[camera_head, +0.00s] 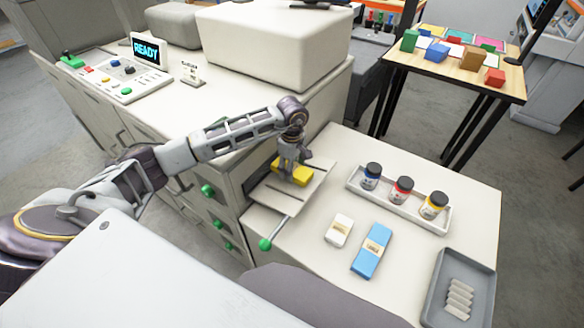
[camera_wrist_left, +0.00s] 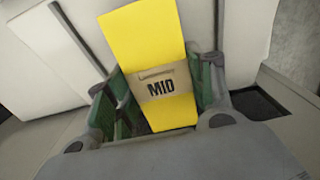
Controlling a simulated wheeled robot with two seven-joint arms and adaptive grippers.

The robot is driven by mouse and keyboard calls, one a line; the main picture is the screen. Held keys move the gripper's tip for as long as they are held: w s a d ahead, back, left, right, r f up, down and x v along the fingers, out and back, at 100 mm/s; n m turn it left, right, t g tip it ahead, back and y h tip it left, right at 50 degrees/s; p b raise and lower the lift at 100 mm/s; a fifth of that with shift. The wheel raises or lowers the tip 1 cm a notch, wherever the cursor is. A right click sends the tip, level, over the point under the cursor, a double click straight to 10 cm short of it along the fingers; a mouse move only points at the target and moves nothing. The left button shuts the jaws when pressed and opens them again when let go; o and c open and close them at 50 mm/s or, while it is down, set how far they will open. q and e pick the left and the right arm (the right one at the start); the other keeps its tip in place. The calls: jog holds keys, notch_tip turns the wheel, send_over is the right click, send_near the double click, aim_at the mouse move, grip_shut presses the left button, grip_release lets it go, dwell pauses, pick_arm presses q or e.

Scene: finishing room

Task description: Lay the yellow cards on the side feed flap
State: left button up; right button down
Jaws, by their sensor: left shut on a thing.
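The yellow cards (camera_head: 297,178) are a flat pack with a brown paper band marked "M10". In the left wrist view the pack (camera_wrist_left: 148,50) lies between the green-padded fingers. My left gripper (camera_head: 289,168) points down and is shut on the pack, with its fingers on both sides of the band. The pack is over the side feed flap (camera_head: 272,197), a pale plate with dark slots standing out from the machine's side. I cannot tell whether the pack touches the flap. My right gripper is not in view.
A green-knobbed lever (camera_head: 266,244) sticks out below the flap. On the white worktop are a bottle tray (camera_head: 410,210), a small white pack (camera_head: 339,230), a blue pack (camera_head: 371,251) and a grey tray (camera_head: 433,290). The large white housing (camera_head: 275,45) stands behind the arm.

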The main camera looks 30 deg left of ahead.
pick_arm(q)
jog(key=shift+f, duration=0.2)
jog(key=o, duration=1.3)
jog(key=shift+c, duration=0.2)
jog(key=shift+r, duration=0.3)
jog(key=shift+r+p, duration=0.35)
jog(key=shift+p, duration=0.15)
notch_tip(320, 180, up, 12)
jog(key=b, duration=0.2)
